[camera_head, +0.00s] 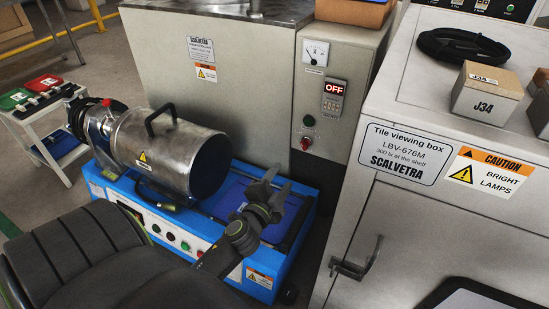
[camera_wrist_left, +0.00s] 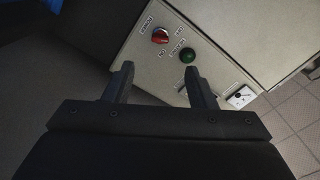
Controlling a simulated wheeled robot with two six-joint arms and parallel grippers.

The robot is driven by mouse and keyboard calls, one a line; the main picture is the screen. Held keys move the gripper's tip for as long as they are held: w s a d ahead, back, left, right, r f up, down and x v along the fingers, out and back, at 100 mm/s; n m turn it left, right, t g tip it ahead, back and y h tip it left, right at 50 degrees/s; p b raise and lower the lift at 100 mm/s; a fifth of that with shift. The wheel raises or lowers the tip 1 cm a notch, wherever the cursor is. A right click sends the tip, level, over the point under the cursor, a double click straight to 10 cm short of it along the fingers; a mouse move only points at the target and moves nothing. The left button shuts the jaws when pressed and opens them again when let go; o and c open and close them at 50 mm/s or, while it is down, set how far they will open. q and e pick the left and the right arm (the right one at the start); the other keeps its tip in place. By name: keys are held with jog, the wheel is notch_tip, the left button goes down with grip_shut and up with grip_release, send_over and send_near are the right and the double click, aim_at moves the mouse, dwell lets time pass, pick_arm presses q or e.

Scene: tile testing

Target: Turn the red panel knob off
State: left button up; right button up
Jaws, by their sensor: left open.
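The red panel knob (camera_head: 305,143) is low on the grey control panel, just below a green button or lamp (camera_head: 308,121). The red knob (camera_wrist_left: 160,36) also shows in the left wrist view, near labels that seem to read POWER, OFF and ON. Which label it points at is too small to tell. My left gripper (camera_head: 279,182) is open and empty, below and left of the knob and apart from it. In the left wrist view the knob lies beyond the gap between its fingertips (camera_wrist_left: 160,72). My right gripper does not show.
A panel display (camera_head: 335,87) reads OFF, with a dial meter (camera_head: 315,53) above. A blue-based machine with a metal drum (camera_head: 175,150) stands at left, under my arm. A viewing box (camera_head: 405,150) with a door handle (camera_head: 358,262) stands close at right.

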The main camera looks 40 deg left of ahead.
pick_arm(q)
jog(key=shift+v, duration=1.5)
